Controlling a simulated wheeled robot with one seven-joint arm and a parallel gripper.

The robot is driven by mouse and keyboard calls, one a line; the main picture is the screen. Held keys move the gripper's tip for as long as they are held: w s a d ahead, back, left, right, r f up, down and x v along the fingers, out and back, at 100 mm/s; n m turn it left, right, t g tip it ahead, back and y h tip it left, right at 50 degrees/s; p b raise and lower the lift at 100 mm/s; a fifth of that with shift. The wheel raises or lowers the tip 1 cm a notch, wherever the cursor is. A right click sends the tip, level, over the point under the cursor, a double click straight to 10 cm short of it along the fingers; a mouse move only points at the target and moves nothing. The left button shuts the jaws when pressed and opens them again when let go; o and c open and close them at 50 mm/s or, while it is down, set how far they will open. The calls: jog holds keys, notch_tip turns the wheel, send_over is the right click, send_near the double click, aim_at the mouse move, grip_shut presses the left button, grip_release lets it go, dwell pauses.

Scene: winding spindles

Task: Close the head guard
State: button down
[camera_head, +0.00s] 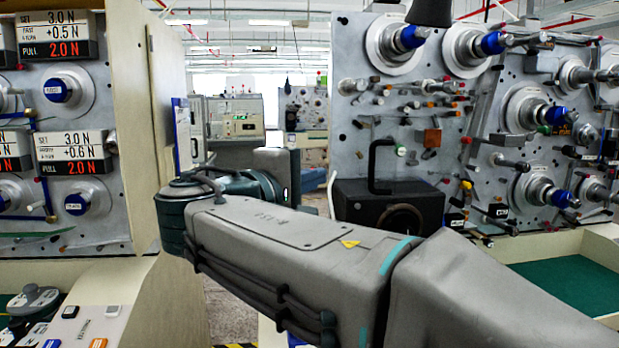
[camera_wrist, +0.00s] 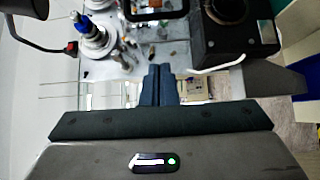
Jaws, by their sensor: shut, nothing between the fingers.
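My gripper (camera_wrist: 160,70) is shut and empty, its two dark blue fingers side by side in the wrist view. In the head view its fingers are hidden. A black box with a round opening (camera_head: 350,205) stands on the right machine's face, partly behind my arm. A black loop handle (camera_head: 371,165) rises at its upper edge. I cannot tell for sure which part is the head guard. In the wrist view the box (camera_wrist: 210,45) is right of and beyond my fingertips, and a black loop frame (camera_wrist: 128,12) is at the top. I see no contact with either.
The right machine's grey panel (camera_head: 350,110) carries several spindles with blue caps and protruding pins. A white curved rod (camera_wrist: 222,67) runs below the box in the wrist view. A left machine (camera_head: 112,110) stands close to my arm. A green tray (camera_head: 570,285) lies at right.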

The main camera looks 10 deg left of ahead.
aim_at(372, 161)
jog(key=w+d+p, duration=0.1)
jog(key=w+d, duration=0.5)
jog(key=shift+d+p, duration=0.25)
jog(key=shift+p, duration=0.1)
jog(key=shift+s+f, duration=0.1)
